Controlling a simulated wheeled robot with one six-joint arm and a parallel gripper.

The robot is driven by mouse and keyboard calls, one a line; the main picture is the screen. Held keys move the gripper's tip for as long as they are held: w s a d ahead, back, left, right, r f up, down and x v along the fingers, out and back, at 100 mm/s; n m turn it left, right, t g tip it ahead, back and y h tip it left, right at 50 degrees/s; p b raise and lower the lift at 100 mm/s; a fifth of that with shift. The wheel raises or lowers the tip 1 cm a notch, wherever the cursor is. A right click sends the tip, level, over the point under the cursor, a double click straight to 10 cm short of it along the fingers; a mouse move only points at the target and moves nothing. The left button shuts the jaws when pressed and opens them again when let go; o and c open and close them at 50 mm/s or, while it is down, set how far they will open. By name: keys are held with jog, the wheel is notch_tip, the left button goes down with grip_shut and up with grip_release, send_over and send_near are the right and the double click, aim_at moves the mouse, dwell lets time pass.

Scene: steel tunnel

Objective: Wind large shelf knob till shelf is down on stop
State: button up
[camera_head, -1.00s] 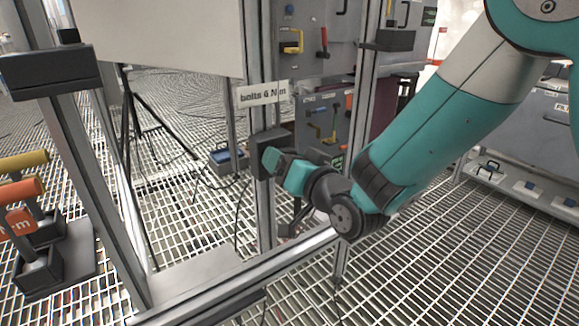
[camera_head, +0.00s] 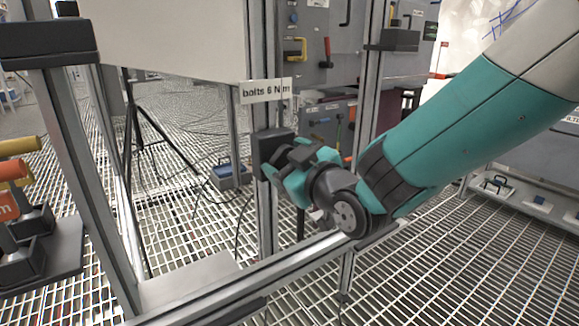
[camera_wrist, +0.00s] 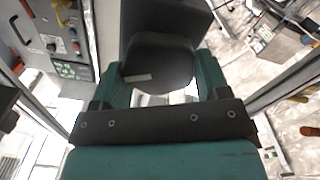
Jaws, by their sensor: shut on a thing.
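The large knob (camera_wrist: 158,62) is a dark, rounded piece in the wrist view, in front of a dark block (camera_wrist: 172,14). My gripper (camera_wrist: 163,76) has one teal finger on each side of the knob and is shut on it. In the head view my gripper (camera_head: 279,166) is at a black block (camera_head: 268,142) on an upright metal post. The gripper and wrist hide the knob there. I cannot tell for sure which part is the shelf or where its stop is.
A label reading "bolts 6 Nm" (camera_head: 266,90) is above the black block. A metal rail (camera_head: 240,279) runs below my wrist. A pale panel (camera_head: 165,38) hangs at upper left. Orange- and yellow-handled tools (camera_head: 14,195) stand at far left. Open grating floor lies at right.

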jog(key=shift+f+n+b, duration=0.2)
jog(key=shift+n+b, duration=0.1)
jog(key=shift+n, duration=0.7)
jog(key=o, duration=0.9)
